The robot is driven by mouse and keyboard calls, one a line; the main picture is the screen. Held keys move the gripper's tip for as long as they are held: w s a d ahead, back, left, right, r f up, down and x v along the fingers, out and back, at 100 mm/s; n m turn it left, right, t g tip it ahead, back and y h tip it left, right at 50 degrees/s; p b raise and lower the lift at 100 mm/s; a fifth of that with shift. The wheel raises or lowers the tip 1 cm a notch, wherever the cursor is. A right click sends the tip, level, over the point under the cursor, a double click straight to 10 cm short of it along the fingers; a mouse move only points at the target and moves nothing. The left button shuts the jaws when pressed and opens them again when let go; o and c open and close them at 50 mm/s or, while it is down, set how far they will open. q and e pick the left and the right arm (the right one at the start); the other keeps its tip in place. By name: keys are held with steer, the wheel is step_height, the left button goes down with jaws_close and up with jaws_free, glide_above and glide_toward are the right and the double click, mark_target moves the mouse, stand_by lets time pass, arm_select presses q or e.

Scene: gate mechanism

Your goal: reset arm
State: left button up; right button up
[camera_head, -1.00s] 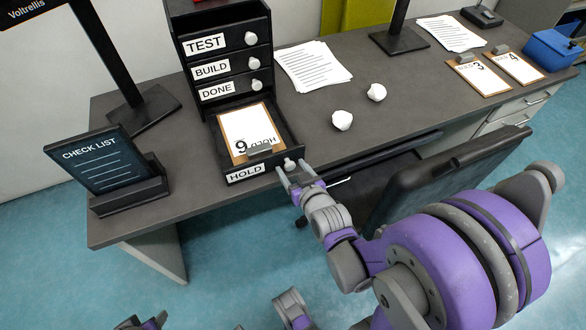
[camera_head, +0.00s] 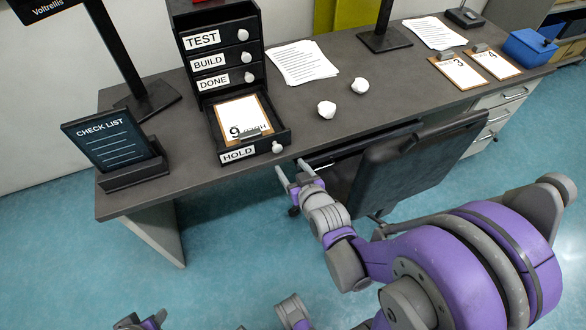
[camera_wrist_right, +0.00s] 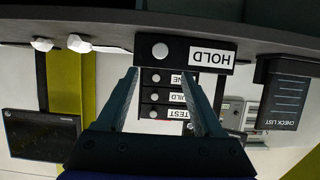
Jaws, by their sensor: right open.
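My right gripper (camera_head: 295,178) is open and empty in front of the desk, just below and right of the HOLD drawer (camera_head: 238,154) and apart from its white knob (camera_head: 277,147). The HOLD drawer is pulled out, with a clipboard (camera_head: 240,117) marked 9 lying in it. In the right wrist view, the open fingers (camera_wrist_right: 163,82) frame the drawer stack below the HOLD front (camera_wrist_right: 205,56), with nothing between them.
The TEST, BUILD and DONE drawers (camera_head: 222,60) are shut. A black chair (camera_head: 415,165) stands right of my gripper. The desk (camera_head: 330,122) holds papers (camera_head: 302,62), white lumps (camera_head: 326,109), clipboards (camera_head: 460,72) and a checklist stand (camera_head: 135,172). Floor in front is clear.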

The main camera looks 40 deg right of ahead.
steer(key=shift+w+f, duration=0.1)
steer(key=shift+w, duration=0.1)
stand_by(0.3)
steer(key=s+a+r+n+g+y+p, duration=0.2)
steer(key=s+a+r+g+y+p, duration=0.1)
steer(key=s+a+r+g+p, duration=0.4)
steer(key=s+a+r+p, duration=0.3)
steer(key=s+r, duration=0.1)
steer(key=s, duration=0.1)
steer(key=shift+s+r+n+g, duration=0.3)
steer(key=shift+r+g, duration=0.1)
stand_by(5.9)
